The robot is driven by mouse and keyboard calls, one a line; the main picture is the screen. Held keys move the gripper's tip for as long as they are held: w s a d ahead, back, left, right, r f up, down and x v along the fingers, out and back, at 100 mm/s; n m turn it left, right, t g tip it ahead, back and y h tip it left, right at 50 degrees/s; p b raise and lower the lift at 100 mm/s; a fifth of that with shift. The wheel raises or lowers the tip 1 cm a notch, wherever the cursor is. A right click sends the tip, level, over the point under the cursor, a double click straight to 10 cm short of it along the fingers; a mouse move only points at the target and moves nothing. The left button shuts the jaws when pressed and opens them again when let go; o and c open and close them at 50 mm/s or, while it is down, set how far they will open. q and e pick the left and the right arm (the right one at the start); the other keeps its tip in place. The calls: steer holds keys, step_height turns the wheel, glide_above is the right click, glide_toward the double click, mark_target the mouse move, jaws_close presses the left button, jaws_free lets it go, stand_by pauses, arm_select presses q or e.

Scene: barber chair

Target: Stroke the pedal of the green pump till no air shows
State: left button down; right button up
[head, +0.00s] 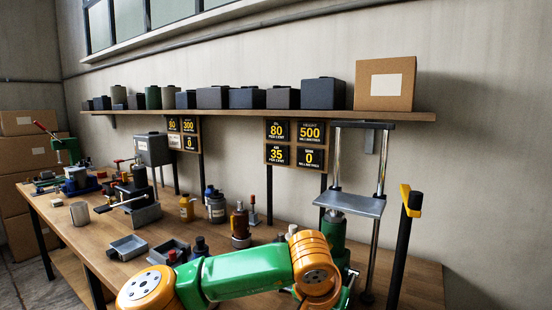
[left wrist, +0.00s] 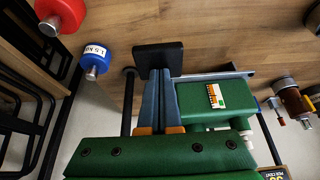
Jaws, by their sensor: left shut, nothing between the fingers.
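The green pump (left wrist: 205,105) is a block with a small striped label in the left wrist view. A flat black pad (left wrist: 158,56), seemingly its pedal, is above it in the picture. My left gripper (left wrist: 161,75) is shut and empty; its blue-grey fingertips overlap the pad's lower edge, and I cannot tell whether they touch. In the head view a green column (head: 333,233) stands under a grey plate (head: 350,204), its base hidden by my orange and green left arm. A sign board (head: 295,143) shows 80, 500, 35 and 0; the 35 seems headed air. My right gripper is out of view.
Bottles (head: 215,206), a grey tray (head: 127,247) and tools crowd the wooden bench (head: 75,240). A black post with a yellow top (head: 411,200) stands at right. A shelf (head: 250,114) with boxes runs above. Red (left wrist: 62,14) and blue (left wrist: 95,60) cylinders show in the wrist view.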

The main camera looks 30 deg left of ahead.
arm_select(q)
steer(key=f+b, duration=0.4)
steer(key=f, duration=0.1)
steer(key=shift+w+f, duration=0.1)
steer(key=shift+w, duration=0.1)
steer(key=shift+w+r+p, duration=0.15)
steer(key=shift+r+p, duration=0.2)
steer(key=shift+p, duration=0.05)
steer(key=r+p, duration=0.1)
steer(key=r, duration=0.1)
steer(key=r+p, duration=0.1)
steer(key=p, duration=0.1)
steer(key=r+p, duration=0.1)
steer(key=r, duration=0.1)
steer(key=shift+s+r, duration=0.3)
steer(key=shift+s, duration=0.05)
steer(key=shift+w+f, duration=0.1)
steer(key=shift+f, duration=0.1)
